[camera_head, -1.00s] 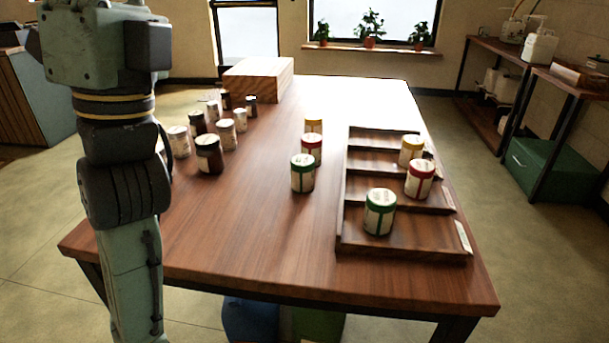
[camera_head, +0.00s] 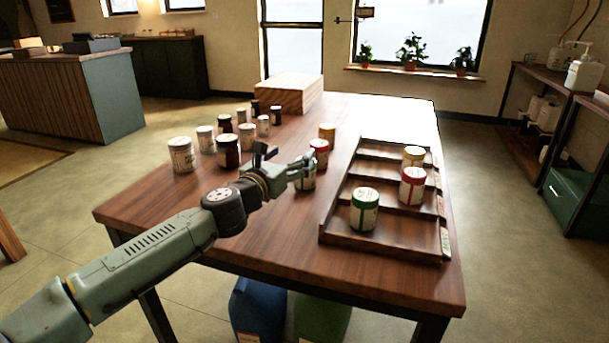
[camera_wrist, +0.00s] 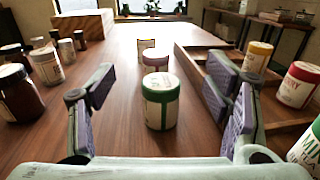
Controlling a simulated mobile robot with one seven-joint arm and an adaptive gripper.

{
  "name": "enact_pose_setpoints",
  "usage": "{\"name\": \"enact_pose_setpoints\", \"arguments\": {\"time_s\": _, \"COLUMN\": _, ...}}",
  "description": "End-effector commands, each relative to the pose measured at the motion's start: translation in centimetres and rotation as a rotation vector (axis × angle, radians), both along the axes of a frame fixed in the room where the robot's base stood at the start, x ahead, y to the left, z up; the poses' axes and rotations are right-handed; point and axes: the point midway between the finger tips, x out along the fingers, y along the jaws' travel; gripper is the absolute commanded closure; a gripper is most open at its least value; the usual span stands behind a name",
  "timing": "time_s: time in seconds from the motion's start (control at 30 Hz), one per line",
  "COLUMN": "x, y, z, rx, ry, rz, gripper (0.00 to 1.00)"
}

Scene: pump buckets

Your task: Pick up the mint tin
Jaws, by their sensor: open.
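A cream mint tin with a green lid (camera_wrist: 160,112) stands upright on the table, centred between the fingers in the wrist view and slightly beyond them. In the head view this tin (camera_head: 308,182) is partly hidden by a finger. My gripper (camera_head: 284,164) is open and low over the table, its fingers apart and empty. A second green-lidded tin (camera_head: 364,211) stands in the front row of the wooden rack. It shows at the right edge of the wrist view (camera_wrist: 311,150), with part of a "MINT" label.
A red-lidded tin (camera_head: 319,152) and a yellow-lidded tin (camera_head: 327,133) stand behind the table tin. The stepped rack (camera_head: 385,243) is on the right. Several jars, including a dark one (camera_head: 228,152), stand left. A wooden box (camera_head: 290,95) is at the back.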

Motion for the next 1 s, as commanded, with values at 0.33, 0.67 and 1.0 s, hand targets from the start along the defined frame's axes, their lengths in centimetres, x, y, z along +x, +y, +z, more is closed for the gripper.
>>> {"name": "enact_pose_setpoints", "arguments": {"time_s": 0.33, "x": 0.0, "y": -0.2, "z": -6.7, "rx": -0.01, "ry": 0.003, "rz": -0.002, "gripper": 0.29}}
{"name": "enact_pose_setpoints", "arguments": {"time_s": 0.67, "x": 2.1, "y": -1.4, "z": -7.0, "rx": -0.007, "ry": 0.001, "rz": -0.005, "gripper": 0.29}}
{"name": "enact_pose_setpoints", "arguments": {"time_s": 1.0, "x": 6.4, "y": -3.5, "z": -7.0, "rx": -0.006, "ry": 0.001, "rz": -0.006, "gripper": 0.29}}
